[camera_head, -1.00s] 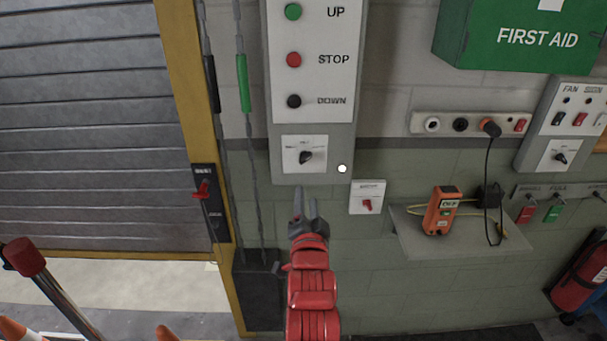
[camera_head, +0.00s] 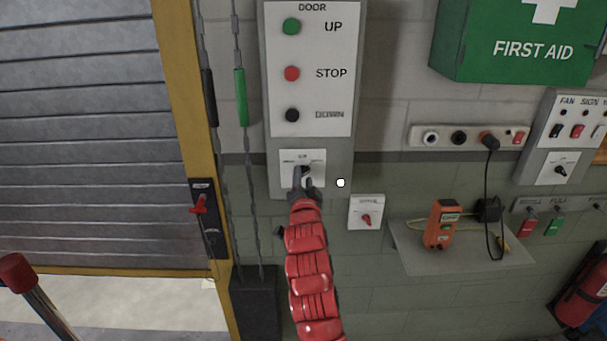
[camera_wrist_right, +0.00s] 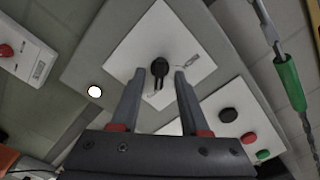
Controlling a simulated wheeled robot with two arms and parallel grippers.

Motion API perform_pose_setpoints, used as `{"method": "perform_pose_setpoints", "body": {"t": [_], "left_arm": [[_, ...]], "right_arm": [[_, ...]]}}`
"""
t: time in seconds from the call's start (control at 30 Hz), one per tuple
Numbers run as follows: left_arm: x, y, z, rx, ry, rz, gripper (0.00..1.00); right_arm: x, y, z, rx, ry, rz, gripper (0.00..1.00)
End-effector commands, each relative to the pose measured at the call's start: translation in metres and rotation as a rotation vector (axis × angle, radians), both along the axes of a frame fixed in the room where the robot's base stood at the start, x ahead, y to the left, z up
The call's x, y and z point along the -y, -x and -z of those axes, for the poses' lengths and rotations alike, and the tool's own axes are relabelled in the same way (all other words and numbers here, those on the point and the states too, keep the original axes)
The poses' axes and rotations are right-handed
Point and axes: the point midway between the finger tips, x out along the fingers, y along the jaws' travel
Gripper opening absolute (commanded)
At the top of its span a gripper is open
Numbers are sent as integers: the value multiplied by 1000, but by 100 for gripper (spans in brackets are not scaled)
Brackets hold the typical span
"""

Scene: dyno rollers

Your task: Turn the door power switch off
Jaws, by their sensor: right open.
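A black rotary knob (camera_head: 305,171) sits on a white plate (camera_head: 289,159) below the buttons of the grey DOOR panel (camera_head: 348,150); the plate's small lettering is unreadable. In the right wrist view the knob (camera_wrist_right: 158,70) stands between my right gripper's fingertips (camera_wrist_right: 159,74), with gaps on both sides. My right gripper (camera_head: 304,178) is open in front of the plate and partly hides the knob in the head view. A small white box with a red knob (camera_head: 366,219) is to its right, its label unreadable. My left gripper is not in view.
Green, red and black buttons (camera_head: 292,73) are above the plate. Chains with a green grip (camera_head: 240,97) hang left. A shelf (camera_head: 440,255) with an orange device is right.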

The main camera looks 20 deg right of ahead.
Motion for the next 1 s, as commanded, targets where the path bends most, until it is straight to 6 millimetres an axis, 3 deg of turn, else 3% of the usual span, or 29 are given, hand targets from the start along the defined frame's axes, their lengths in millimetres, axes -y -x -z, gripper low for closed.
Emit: {"method": "perform_pose_setpoints", "body": {"t": [0.37, 0.63, 1.0], "left_arm": [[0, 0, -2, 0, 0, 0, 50], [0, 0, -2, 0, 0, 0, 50], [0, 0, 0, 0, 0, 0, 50]], "right_arm": [[2, -5, 1, 0, 0, 0, 45], [2, -5, 1, 0, 0, 0, 0], [2, -5, 2, -1, 5, 0, 0]]}}
